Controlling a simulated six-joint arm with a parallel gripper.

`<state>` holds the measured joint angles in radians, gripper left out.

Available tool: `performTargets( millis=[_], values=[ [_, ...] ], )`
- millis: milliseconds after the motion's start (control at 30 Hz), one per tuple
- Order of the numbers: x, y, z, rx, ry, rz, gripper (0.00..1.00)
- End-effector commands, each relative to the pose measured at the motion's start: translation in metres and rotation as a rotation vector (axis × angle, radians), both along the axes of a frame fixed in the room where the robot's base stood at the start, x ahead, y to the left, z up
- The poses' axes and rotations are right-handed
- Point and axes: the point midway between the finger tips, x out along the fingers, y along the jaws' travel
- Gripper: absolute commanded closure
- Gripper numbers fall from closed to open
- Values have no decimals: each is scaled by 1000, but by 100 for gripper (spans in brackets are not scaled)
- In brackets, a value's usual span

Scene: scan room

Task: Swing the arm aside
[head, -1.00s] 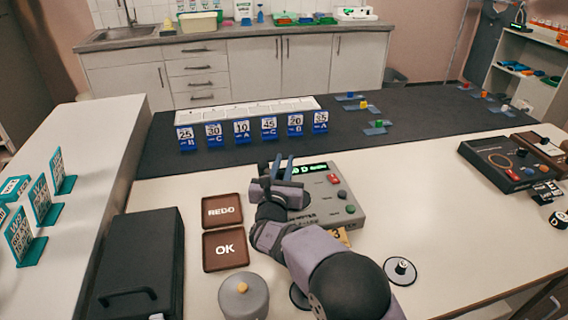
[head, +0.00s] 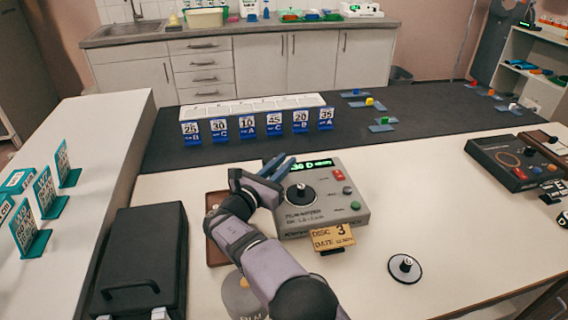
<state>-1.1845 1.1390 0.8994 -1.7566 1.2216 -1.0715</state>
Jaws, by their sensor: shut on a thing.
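My gripper (head: 277,171) is over the left side of the grey film meter, its two dark blue fingers pointing up and right in the picture. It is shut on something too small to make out.
A yellow disc card (head: 333,237) is at the meter's front edge. A white disc with a black knob (head: 404,268) lies at the right. A black case (head: 140,262) stands left. Several blue number cards (head: 246,126) stand behind on the dark mat. The table at front right is mostly clear.

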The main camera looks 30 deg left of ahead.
Motion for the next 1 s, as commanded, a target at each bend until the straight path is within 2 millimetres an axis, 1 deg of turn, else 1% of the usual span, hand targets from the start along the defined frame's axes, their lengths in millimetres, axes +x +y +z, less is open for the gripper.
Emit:
performTargets(
  millis=[33,167,200,267,533,667,867,1000],
  values=[
    [-1,1,3,3,-2,3,100],
    [-1,1,2,4,-2,3,100],
    [-1,1,2,4,-2,3,79],
    [-1,1,2,4,-1,3,65],
    [-1,1,1,2,0,3,65],
    [-4,1,0,2,0,3,65],
    [-24,1,0,1,1,5,65],
    [-45,1,0,2,1,5,65]
  ],
)
